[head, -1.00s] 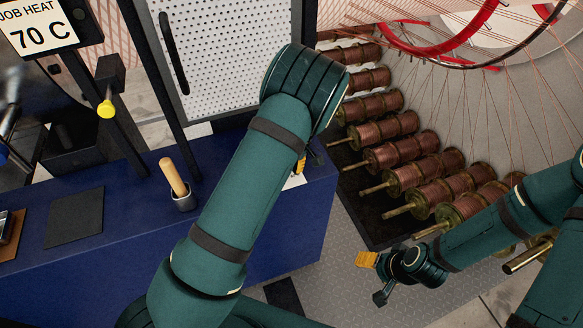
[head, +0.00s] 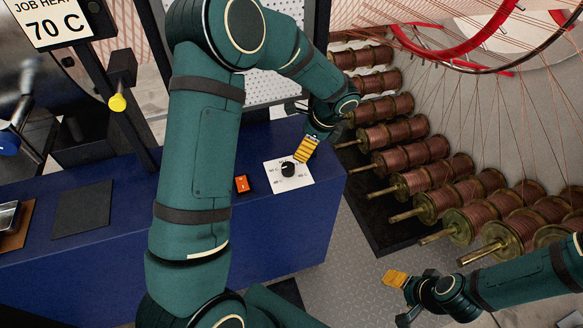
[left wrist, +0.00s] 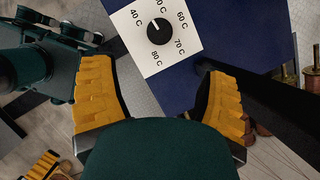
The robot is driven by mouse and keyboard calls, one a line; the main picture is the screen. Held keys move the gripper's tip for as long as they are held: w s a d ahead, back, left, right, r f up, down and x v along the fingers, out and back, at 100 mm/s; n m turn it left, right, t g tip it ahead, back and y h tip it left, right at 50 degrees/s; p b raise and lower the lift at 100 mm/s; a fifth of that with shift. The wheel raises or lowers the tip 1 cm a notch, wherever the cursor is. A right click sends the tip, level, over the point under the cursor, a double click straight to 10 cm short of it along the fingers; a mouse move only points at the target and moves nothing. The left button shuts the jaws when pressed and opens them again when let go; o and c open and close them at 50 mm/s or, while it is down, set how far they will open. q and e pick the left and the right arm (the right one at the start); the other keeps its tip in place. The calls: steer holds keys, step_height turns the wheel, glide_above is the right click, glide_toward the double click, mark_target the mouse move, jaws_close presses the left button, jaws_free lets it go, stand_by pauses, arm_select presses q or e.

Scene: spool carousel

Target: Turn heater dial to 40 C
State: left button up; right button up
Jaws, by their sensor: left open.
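The heater dial is a black round knob (head: 288,170) on a white plate (head: 276,187) atop the blue bench. In the left wrist view the knob (left wrist: 159,31) sits at the top; its white mark points up and slightly left, toward the partly cut-off label between 40 C and 60 C. My left gripper (head: 307,149) is over the plate's far right edge. In its wrist view the yellow-padded fingers (left wrist: 158,70) are wide apart with nothing between them, short of the knob. My right gripper (head: 402,297) hangs low, its fingers spread and empty.
An orange-red switch (head: 242,184) is left of the plate. A sign (head: 50,20) reads job heat 70 C. A perforated panel (head: 262,88) stands behind. Copper spools (head: 425,150) and a red-rimmed wheel (head: 440,45) are right of the blue bench (head: 110,270).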

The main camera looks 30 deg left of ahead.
mark_target(289, 166)
arm_select(q)
steer(key=b+x, duration=0.1)
steer(key=x, duration=1.2)
steer(key=shift+s, duration=0.1)
steer(key=shift+c, duration=0.2)
steer(key=c, duration=1.2)
